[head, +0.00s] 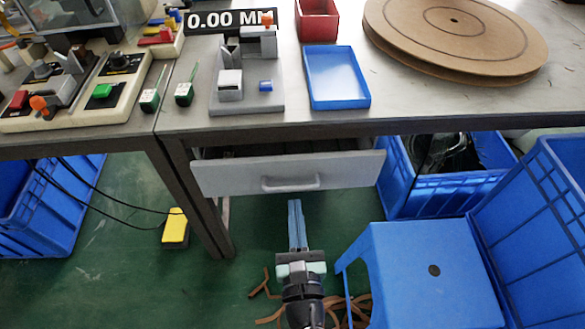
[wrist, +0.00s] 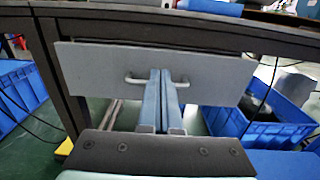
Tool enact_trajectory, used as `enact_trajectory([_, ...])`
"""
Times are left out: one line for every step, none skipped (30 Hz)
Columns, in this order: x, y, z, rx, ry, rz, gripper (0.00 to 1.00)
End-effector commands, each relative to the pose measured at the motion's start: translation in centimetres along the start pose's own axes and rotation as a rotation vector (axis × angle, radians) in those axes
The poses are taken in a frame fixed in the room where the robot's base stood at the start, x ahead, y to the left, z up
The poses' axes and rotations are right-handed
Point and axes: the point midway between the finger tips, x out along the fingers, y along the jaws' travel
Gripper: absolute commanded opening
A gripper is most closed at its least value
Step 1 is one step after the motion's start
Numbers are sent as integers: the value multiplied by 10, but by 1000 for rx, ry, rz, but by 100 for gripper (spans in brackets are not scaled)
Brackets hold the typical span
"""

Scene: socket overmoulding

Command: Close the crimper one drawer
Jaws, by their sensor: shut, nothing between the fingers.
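The drawer (head: 345,168) is a light grey front with a handle, pulled out from under the right-hand workbench, with a dark gap showing above it. Its handle (head: 291,184) is a grey bar at the middle of the front. My gripper (head: 295,203) is shut and empty, with its long blue fingers pointing at the drawer just below the handle in the head view. In the wrist view, the drawer front (wrist: 100,70) spans the picture and the fingers (wrist: 160,72) overlap the middle of the handle (wrist: 135,81). I cannot tell whether the fingertips touch the drawer.
A blue stool (head: 425,265) stands close to the right of my arm. Blue crates (head: 460,185) stand under and beside the bench. A bench leg (head: 195,195) and a yellow pedal (head: 175,229) are at left. Tools, a blue tray (head: 337,77) and a cardboard reel sit on top.

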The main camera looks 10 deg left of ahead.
Motion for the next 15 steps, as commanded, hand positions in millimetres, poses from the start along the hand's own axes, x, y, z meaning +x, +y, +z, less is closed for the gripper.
enact_trajectory([12, 0, 2, -2, -3, 3, 0])
enact_trajectory([17, 0, 1, -1, -3, 2, 0])
enact_trajectory([25, 0, 2, -1, -3, 1, 0])
enact_trajectory([31, 0, 2, -1, -3, 1, 0])
enact_trajectory([36, 0, 1, -1, -3, 2, 0])
enact_trajectory([44, 0, 1, -1, -3, 2, 0])
enact_trajectory([49, 0, 1, -1, -3, 1, 0])
enact_trajectory([54, 0, 1, -1, -2, 1, 0])
enact_trajectory([61, 0, 1, -2, -3, 2, 0])
enact_trajectory([66, 0, 0, -1, -1, 2, 0])
enact_trajectory([70, 0, 1, -1, -2, 2, 0])
enact_trajectory([75, 0, 0, -1, -1, 0, 0])
enact_trajectory([79, 0, 0, -1, -1, 0, 0])
enact_trajectory([82, 0, 0, 0, -1, 0, 0])
enact_trajectory([85, 0, 0, 0, -1, 1, 0])
